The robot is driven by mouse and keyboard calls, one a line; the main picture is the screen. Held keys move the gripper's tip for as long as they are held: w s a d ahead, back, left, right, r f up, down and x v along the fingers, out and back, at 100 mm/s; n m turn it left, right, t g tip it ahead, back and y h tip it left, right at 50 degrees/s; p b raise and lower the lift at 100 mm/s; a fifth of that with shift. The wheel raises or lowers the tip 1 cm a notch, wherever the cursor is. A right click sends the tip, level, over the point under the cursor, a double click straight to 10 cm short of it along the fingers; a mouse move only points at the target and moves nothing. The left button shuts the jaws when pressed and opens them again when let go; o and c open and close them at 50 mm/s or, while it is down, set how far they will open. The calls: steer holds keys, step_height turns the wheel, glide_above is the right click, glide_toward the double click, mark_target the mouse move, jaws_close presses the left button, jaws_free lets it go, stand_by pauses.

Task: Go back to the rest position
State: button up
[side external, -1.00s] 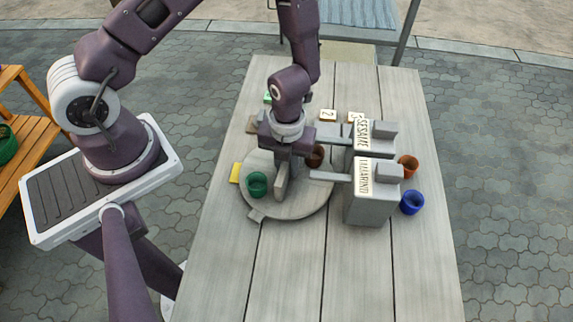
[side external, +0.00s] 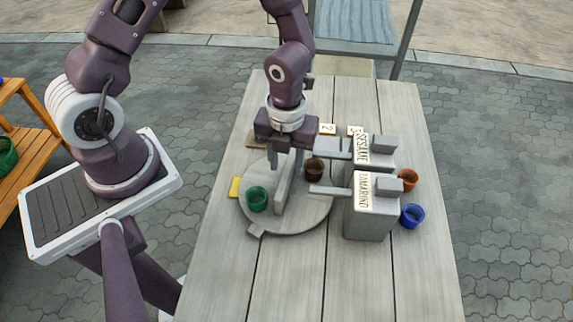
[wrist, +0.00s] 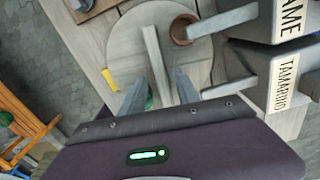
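My gripper (side external: 284,172) is above the far part of a round grey board (side external: 306,220), pointing down. In the wrist view my gripper (wrist: 160,88) has its two fingers apart, with nothing held between them. An upright grey divider (side external: 287,190) stands across the board beneath it. A green cup (side external: 257,199) is left of the divider and a brown cup (side external: 314,169) is right of it. One finger partly hides the green cup in the wrist view.
Two grey dispensers stand on the right, labelled SESAME (side external: 362,150) and TAMARIND (side external: 364,205), with arms reaching toward the board. Orange (side external: 408,180) and blue (side external: 412,215) cups are beside them. A yellow block (side external: 234,187) lies left. The near table is clear.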

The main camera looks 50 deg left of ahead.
steer(key=s+a+r+n+t+y, duration=0.15)
steer(key=a+r+n, duration=0.25)
steer(key=r+n, duration=0.45)
steer(key=s+a+r+n+t+y, duration=0.15)
steer(key=a+r+n, duration=0.25)
steer(key=r+n, duration=0.45)
steer(key=s+d+r+n+t+h, duration=0.2)
steer(key=s+r+n+h, duration=0.1)
steer(key=s+r+n, duration=0.7)
steer(key=shift+d+n+t, duration=0.25)
steer(key=shift+n+t, duration=0.05)
steer(key=shift+n, duration=0.4)
